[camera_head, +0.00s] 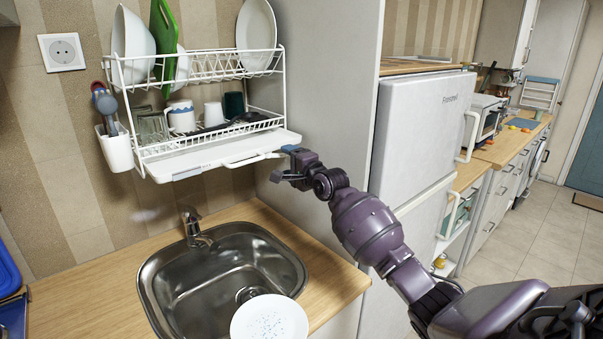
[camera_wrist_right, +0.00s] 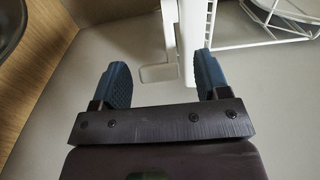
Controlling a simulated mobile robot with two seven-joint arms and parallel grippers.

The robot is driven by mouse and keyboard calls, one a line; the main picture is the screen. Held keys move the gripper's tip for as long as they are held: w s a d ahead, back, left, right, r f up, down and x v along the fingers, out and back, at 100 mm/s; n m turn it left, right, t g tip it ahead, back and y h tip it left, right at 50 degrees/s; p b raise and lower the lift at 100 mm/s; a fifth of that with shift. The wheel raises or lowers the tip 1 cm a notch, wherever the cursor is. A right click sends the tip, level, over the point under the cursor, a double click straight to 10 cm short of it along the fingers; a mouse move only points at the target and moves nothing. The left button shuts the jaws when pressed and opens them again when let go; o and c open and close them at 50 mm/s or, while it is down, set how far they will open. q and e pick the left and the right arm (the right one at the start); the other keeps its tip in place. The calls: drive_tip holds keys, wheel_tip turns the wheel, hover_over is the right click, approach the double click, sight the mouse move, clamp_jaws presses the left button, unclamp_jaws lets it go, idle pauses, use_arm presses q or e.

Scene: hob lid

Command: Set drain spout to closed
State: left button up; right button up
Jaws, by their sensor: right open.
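The white drain spout (camera_head: 252,159) sticks out along the front of the dish rack's white drip tray (camera_head: 200,163), at its right end. In the right wrist view the spout (camera_wrist_right: 159,73) shows as a narrow white piece with a flat end, beside the tray edge (camera_wrist_right: 191,35). My right gripper (camera_head: 284,163) is at the right end of the tray, by the spout's tip. It is open, with the spout's end between its blue fingertips in the right wrist view (camera_wrist_right: 162,76). I cannot tell whether they touch. My left gripper is out of view.
The white wire dish rack (camera_head: 215,68) holds plates, mugs and a green board (camera_head: 164,40). A utensil cup (camera_head: 115,148) hangs at its left. Below are a steel sink (camera_head: 185,285), a faucet (camera_head: 194,228) and a white plate (camera_head: 269,320). A fridge (camera_head: 418,125) stands right.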

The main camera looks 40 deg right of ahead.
drive_tip(key=s+a+m+h, duration=0.1)
drive_tip(key=s+a+h, duration=0.3)
drive_tip(key=s, duration=0.7)
drive_tip(key=shift+s+a+m+g+h, duration=0.2)
drive_tip(key=shift+s+m+g+h, duration=0.1)
drive_tip(key=shift+h, duration=0.7)
drive_tip(key=shift+w, duration=0.1)
drive_tip(key=shift+b, duration=0.3)
